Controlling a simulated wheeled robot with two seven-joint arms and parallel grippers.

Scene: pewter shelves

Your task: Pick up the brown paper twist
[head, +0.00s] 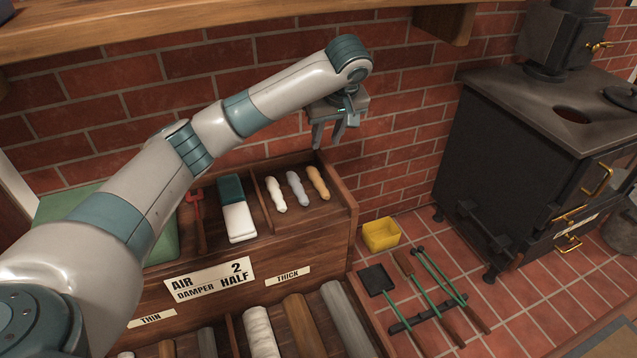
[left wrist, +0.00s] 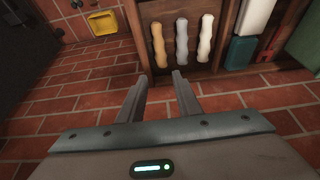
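The brown paper twist (head: 318,183) is light tan-brown and lies rightmost of three twists in the right compartment of the wooden shelf top. Beside it lie a grey twist (head: 297,188) and a white twist (head: 275,194). My left gripper (head: 327,143) hangs above and behind the brown twist, against the brick wall, pointing down. Its fingers are apart with nothing between them. In the left wrist view the brown twist (left wrist: 159,45) lies just beyond the open fingertips (left wrist: 160,76), leftmost of the three. My right gripper is not in view.
A wooden divider (head: 259,203) separates the twists from a green-and-white box (head: 237,212) and a red tool (head: 197,210). A raised side board edges the compartment.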

